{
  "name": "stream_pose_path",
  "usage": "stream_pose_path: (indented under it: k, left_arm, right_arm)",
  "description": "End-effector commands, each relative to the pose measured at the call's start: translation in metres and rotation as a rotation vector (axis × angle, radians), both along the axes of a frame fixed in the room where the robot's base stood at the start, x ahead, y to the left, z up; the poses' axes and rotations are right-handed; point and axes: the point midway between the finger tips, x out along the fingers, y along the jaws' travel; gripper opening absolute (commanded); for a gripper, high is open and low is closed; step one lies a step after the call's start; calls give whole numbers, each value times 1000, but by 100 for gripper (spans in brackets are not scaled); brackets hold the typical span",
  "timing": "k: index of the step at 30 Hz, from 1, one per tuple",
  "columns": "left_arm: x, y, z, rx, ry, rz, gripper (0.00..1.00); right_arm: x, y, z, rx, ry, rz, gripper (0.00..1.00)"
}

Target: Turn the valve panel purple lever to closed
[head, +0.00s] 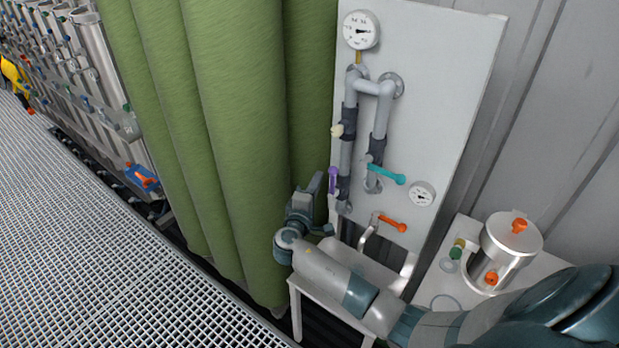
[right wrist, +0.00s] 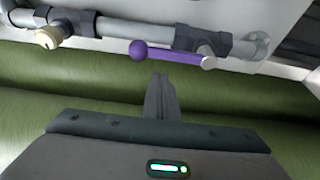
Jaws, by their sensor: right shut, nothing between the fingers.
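The purple lever (head: 333,180) is on the left pipe of the white valve panel (head: 437,60). In the head view it runs nearly along the pipe, its handle pointing up. In the right wrist view the purple lever (right wrist: 168,54) lies across the upper middle, with its ball end to the left and its pivot to the right. My right gripper (head: 318,183) is just left of the lever in the head view. Its shut, empty fingers (right wrist: 160,82) point toward the lever in the wrist view, seemingly apart from it. My left gripper is not in view.
A teal lever (head: 388,175) and an orange lever (head: 393,222) sit right of the purple one. Green vessels (head: 235,120) stand close on the left. A white table (head: 340,306) and a metal pot (head: 508,245) are below right. Grating floor (head: 100,260) is open at left.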

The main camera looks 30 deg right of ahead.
Motion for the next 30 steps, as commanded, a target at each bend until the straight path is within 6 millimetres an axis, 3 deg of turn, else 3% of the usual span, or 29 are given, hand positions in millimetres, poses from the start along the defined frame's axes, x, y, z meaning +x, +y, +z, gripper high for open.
stream_pose_path:
  k: [1,9,23,30]
  left_arm:
    - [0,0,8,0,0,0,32]
    - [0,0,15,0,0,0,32]
    - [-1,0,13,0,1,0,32]
    - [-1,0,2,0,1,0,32]
  right_arm:
    - [-5,-2,4,-1,1,0,0]
    - [-18,-7,1,0,0,0,0]
    - [-19,-8,0,1,-3,0,0]
    - [-20,-15,-2,12,-31,-1,0]
